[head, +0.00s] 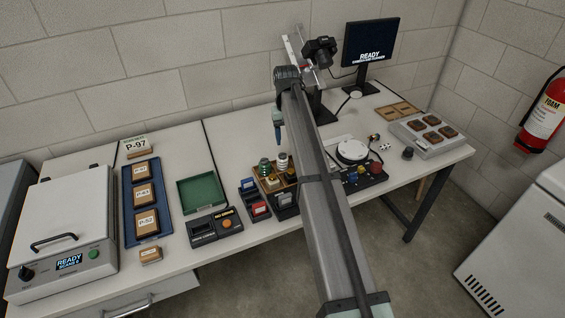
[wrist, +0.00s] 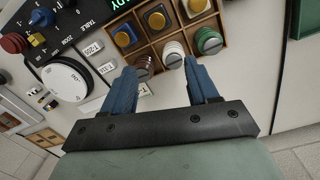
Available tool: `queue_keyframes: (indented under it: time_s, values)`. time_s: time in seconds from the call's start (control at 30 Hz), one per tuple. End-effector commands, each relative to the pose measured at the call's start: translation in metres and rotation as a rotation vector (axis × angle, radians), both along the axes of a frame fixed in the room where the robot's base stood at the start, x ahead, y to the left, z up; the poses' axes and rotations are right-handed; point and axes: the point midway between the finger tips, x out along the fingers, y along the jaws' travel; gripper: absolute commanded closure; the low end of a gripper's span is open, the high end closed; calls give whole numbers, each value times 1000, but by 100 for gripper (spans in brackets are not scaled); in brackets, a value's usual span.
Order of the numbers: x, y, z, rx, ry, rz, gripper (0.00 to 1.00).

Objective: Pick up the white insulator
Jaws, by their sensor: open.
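The white insulator (wrist: 173,54) is a ribbed white piece with a dark slotted top, upright in a compartment of a wooden box (wrist: 161,44). It also shows in the head view (head: 282,160). A green insulator (wrist: 208,40) stands in the compartment to its right and a brown one (wrist: 143,67) to its left in the wrist view. My gripper (wrist: 159,67) is open and empty, with its blue fingers apart. In the wrist view the white insulator appears between the fingertips, nearer the right one. In the head view my gripper (head: 277,134) hangs above and behind the box.
A green tray (head: 201,192), a black device (head: 215,227) and a blue tray (head: 146,202) lie left of the box. A control panel (head: 362,176) stands right of it. My arm hides part of the table.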

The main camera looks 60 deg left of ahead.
Motion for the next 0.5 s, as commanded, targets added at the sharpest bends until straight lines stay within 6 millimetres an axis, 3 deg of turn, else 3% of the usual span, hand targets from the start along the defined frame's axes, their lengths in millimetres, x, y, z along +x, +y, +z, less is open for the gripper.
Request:
queue_keyframes:
  time_s: [0.03, 0.17, 0.33, 0.5]
  values:
    - [-1, 17, 6, 20, 8, 47, 41]
    - [-4, 34, 13, 52, 24, 128, 41]
    - [-5, 37, 8, 63, 28, 154, 41]
    - [-5, 36, -12, 61, 27, 152, 41]
